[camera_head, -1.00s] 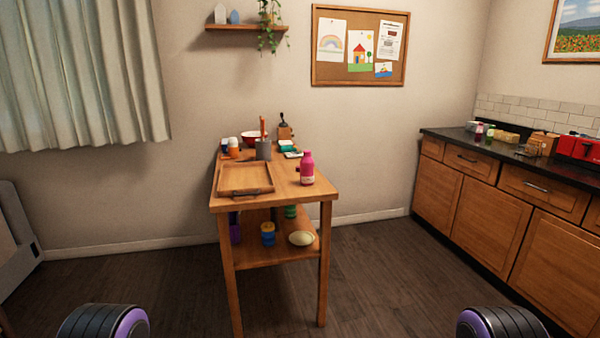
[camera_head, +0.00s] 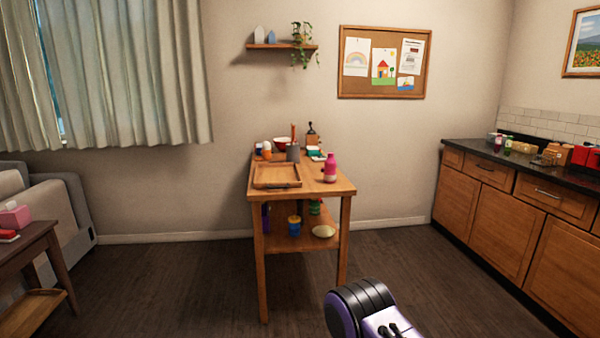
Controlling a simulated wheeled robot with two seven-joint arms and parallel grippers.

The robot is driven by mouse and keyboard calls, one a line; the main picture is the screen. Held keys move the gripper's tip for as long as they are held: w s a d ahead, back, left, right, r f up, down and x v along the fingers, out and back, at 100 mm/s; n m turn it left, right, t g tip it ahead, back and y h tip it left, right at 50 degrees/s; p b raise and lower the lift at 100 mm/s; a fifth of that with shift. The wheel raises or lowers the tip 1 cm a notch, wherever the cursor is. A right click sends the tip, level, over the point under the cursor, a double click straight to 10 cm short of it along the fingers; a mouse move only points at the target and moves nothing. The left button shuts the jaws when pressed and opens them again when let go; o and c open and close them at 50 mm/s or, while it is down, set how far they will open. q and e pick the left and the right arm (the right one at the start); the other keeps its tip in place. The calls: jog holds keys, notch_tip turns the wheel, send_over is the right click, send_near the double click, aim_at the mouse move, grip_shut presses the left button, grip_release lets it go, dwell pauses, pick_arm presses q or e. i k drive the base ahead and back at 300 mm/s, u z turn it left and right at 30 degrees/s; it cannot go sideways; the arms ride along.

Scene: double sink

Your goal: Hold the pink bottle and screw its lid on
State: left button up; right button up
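The pink bottle (camera_head: 330,169) stands upright near the right edge of the wooden cart's top (camera_head: 318,188). It is small at this distance, and I cannot tell whether a lid sits on it. No separate lid can be made out. Neither of my grippers is in view. Only a black and purple link of one of my arms shows at the bottom, well short of the cart.
A wooden tray (camera_head: 277,187) lies left of the bottle. A grey pot (camera_head: 293,153), a red bowl and small items stand behind. The lower shelf holds several containers. A counter (camera_head: 520,167) runs along the right, a side table (camera_head: 28,252) stands left. Floor before the cart is clear.

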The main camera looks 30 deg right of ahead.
aim_at(330, 162)
jog(key=z, duration=0.45)
jog(key=i, duration=0.5)
jog(key=z, duration=1.25)
jog(key=i, duration=0.85)
jog(key=z, duration=0.4)
jog(key=i, duration=1.2)
jog(key=u, duration=0.9)
jog(key=i, duration=0.8)
jog(key=u, duration=1.2)
jog(key=i, duration=0.25)
jog(key=u, duration=0.2)
